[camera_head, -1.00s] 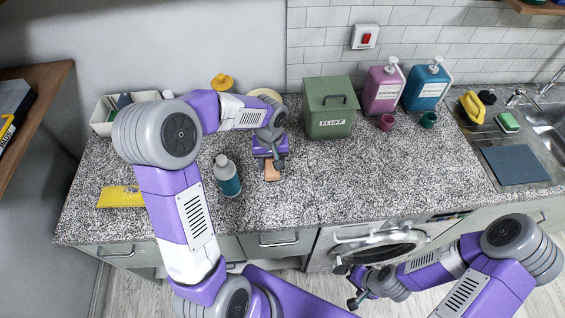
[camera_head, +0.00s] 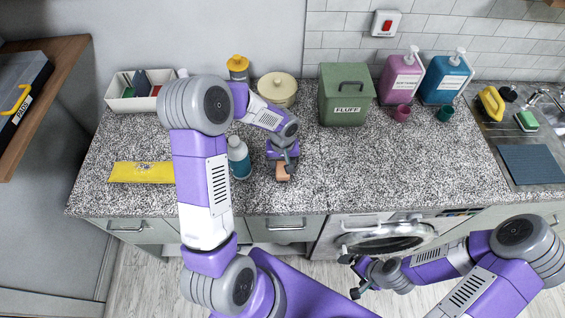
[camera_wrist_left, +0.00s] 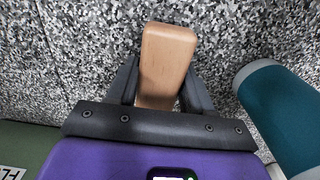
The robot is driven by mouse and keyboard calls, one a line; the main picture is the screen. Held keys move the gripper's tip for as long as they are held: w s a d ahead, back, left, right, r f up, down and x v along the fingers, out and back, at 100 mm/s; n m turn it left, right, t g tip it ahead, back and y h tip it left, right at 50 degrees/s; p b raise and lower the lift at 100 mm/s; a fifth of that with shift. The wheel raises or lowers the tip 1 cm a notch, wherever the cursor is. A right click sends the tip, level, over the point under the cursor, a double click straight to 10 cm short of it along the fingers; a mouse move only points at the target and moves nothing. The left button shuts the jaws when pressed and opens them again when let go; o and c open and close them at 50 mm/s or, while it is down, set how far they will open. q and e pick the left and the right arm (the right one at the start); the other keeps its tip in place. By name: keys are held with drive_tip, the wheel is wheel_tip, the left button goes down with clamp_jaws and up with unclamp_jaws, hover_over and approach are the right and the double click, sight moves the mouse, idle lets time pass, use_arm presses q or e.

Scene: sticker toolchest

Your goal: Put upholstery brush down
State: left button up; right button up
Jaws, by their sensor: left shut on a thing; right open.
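My left gripper (camera_head: 285,168) is shut on the upholstery brush (camera_head: 284,172), of which a small tan wooden block shows in the head view. In the left wrist view the brush (camera_wrist_left: 167,62) is a plain wooden block between the two dark fingers, over the speckled counter. Its bristles are hidden, and I cannot tell whether it touches the counter. My right gripper (camera_head: 352,275) is open and empty, low in front of the washing machine.
A teal bottle (camera_head: 239,158) stands close left of the brush. A green FLUFF bin (camera_head: 345,108) stands behind it to the right. A yellow packet (camera_head: 141,172) lies at the left. The counter (camera_head: 400,165) to the right is clear.

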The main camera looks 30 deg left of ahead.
use_arm(q)
drive_tip(key=shift+f, duration=0.15)
drive_tip(key=o, duration=0.9)
drive_tip(key=shift+o, duration=0.2)
drive_tip(key=shift+r, duration=0.2)
wheel_tip(320, 180, up, 12)
drive_tip(key=p, duration=0.1)
